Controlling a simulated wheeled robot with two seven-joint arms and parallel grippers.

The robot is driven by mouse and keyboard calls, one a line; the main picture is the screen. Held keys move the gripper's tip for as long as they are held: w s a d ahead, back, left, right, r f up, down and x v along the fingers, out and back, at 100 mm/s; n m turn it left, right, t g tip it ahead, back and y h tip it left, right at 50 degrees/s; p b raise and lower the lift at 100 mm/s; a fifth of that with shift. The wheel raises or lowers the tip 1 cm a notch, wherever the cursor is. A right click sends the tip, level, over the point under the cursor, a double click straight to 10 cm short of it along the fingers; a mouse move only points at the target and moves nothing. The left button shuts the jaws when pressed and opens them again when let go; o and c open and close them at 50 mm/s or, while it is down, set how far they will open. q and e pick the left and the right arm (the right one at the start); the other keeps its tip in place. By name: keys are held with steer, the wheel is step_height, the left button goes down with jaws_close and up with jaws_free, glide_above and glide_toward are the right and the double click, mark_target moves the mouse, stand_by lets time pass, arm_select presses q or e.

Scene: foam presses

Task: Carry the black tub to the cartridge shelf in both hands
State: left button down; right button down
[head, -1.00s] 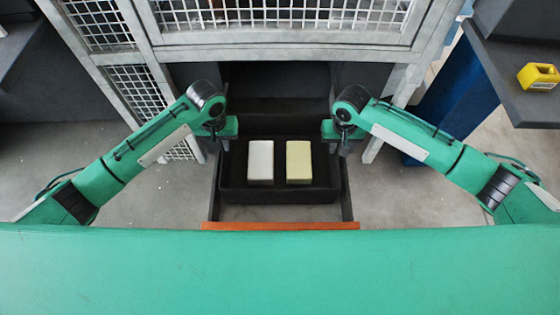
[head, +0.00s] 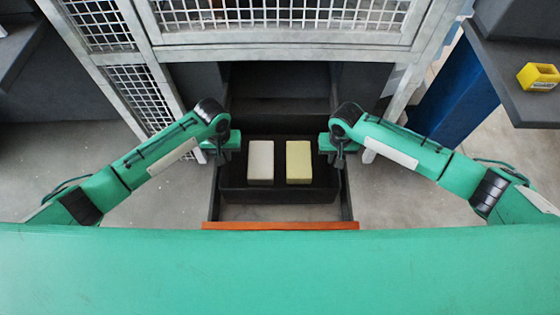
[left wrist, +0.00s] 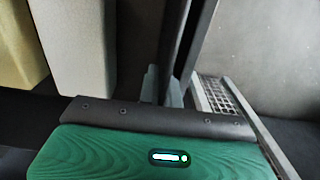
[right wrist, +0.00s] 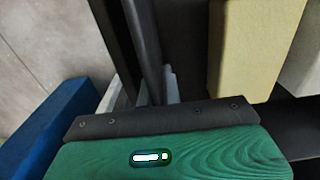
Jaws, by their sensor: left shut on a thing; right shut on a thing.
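The black tub (head: 280,195) sits level in the open drawer-like frame below the machine. It holds an off-white block (head: 260,163) and a pale yellow block (head: 299,163) side by side. My left gripper (head: 222,158) is shut on the tub's left side wall, and my right gripper (head: 338,160) on its right side wall. The left wrist view shows the left fingertips (left wrist: 165,90) at a dark wall beside the off-white block. The right wrist view shows the right fingertips (right wrist: 162,88) at a dark wall beside the yellow block. The cartridge shelf cannot be identified.
The frame has an orange front bar (head: 280,226) near me and dark side rails close outside the tub. A mesh-panelled metal guard (head: 285,40) stands behind and above. A dark bench (head: 520,80) with a yellow holder (head: 538,76) is at right. Grey floor lies open on both sides.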

arm_select(q)
steer(key=shift+r, duration=0.1)
arm_select(e)
steer(key=shift+r, duration=0.15)
